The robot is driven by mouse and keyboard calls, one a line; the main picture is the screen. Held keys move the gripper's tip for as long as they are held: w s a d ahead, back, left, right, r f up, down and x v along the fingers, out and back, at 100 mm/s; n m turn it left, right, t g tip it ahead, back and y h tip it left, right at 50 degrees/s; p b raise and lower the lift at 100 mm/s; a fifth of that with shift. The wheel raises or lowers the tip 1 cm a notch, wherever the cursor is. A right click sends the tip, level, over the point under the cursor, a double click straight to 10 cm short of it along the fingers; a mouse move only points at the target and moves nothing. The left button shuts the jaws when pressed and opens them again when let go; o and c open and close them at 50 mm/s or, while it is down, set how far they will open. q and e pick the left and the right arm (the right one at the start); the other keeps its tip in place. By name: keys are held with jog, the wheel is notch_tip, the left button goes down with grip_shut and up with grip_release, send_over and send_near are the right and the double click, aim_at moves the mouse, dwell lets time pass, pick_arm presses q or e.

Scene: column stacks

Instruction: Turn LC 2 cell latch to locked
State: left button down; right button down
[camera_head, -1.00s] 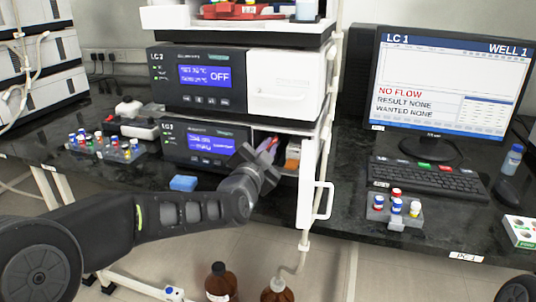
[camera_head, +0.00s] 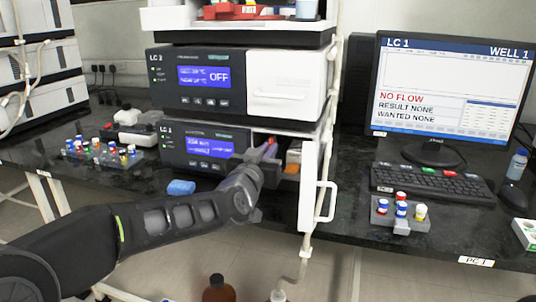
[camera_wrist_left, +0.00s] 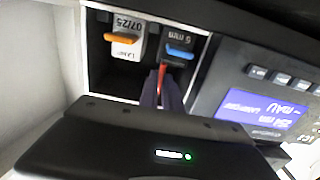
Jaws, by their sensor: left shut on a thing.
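In the left wrist view the bay holds a cell marked "6 mm" (camera_wrist_left: 177,42) with a blue bar (camera_wrist_left: 179,53). A thin red lever, the cell latch (camera_wrist_left: 163,72), sticks out below it. My left gripper (camera_wrist_left: 161,88) reaches into the bay with its fingertips shut around the red latch. It also shows in the head view (camera_head: 262,160). The fingers hide part of the latch, so I cannot tell its exact angle. My right gripper is not in view.
Beside the cell is a white lamp block (camera_wrist_left: 128,40) with an orange bar (camera_wrist_left: 121,38). A vial rack (camera_head: 400,224), keyboard (camera_head: 430,182) and monitor (camera_head: 450,85) stand to the right. Brown bottles (camera_head: 218,290) are below.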

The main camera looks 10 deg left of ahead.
pick_arm(q)
jog(key=shift+f, duration=0.1)
dwell(0.3)
jog(key=c, duration=1.5)
grip_release()
jog(key=shift+c, duration=0.2)
jog(key=shift+s, duration=0.1)
jog(key=s+p, duration=0.1)
jog(key=s, duration=0.6)
jog(key=shift+s+a, duration=0.25)
jog(key=shift+s, duration=0.1)
